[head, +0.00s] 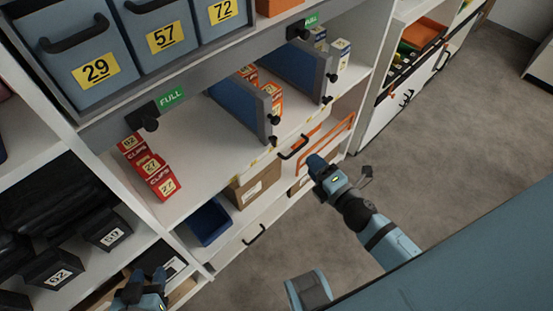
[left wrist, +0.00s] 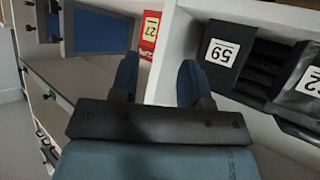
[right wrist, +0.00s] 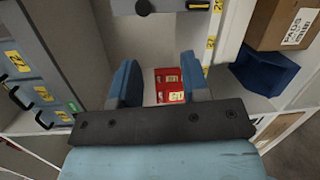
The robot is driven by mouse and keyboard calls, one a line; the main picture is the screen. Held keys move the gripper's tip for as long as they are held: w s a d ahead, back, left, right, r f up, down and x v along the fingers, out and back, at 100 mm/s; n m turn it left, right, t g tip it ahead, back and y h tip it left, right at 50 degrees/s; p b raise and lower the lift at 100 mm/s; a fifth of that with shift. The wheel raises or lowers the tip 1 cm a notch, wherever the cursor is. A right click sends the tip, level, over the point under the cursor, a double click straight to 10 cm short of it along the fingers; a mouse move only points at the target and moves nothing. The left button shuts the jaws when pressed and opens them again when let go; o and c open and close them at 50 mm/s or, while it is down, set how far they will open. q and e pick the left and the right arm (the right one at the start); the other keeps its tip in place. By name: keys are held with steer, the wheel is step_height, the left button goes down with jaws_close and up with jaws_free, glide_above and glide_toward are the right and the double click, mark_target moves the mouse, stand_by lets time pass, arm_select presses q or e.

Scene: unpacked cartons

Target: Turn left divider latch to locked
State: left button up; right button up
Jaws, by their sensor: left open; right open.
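The left divider (head: 240,101) is a blue panel with a grey front post on the white middle shelf. Its post carries two dark knobs, an upper one (head: 274,119) and a lower one (head: 272,140); I cannot tell the latch's state. The right divider (head: 297,64) has similar knobs. My right gripper (head: 318,164) is open and empty, in front of the shelf, right of and below the left divider's post. Its fingers also show in the right wrist view (right wrist: 160,88). My left gripper (head: 140,284) is open and empty at the bottom left, apart from the dividers.
Red clip boxes (head: 152,170) stand on the shelf's left part. Numbered blue bins (head: 98,70) sit above. A blue tray (head: 209,222), a cardboard box (head: 254,187) and black bins (head: 53,267) are lower. Grey floor (head: 455,120) is clear at right.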

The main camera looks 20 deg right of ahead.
mark_target(277, 143)
steer(key=w+d+f+n+y+b, duration=0.1)
steer(key=w+f+n+y+b, duration=0.25)
steer(key=n, duration=0.55)
steer(key=w+f+n+b, duration=0.2)
steer(key=f+n+b, duration=0.2)
steer(key=n+b, duration=0.4)
steer(key=shift+n, duration=0.6)
steer(key=p+x, duration=0.1)
steer(key=x, duration=0.5)
steer(key=p+x, duration=0.1)
steer(key=x, duration=0.5)
steer(key=shift+w+f, duration=0.2)
steer(key=shift+f, duration=0.05)
arm_select(q)
step_height(277, 143, down, 8)
steer(key=shift+d+r+h, duration=0.15)
steer(key=shift+d+h, duration=0.15)
steer(key=shift+d, duration=0.1)
steer(key=shift+w, duration=0.1)
steer(key=shift+r, duration=0.15)
arm_select(e)
jaws_close()
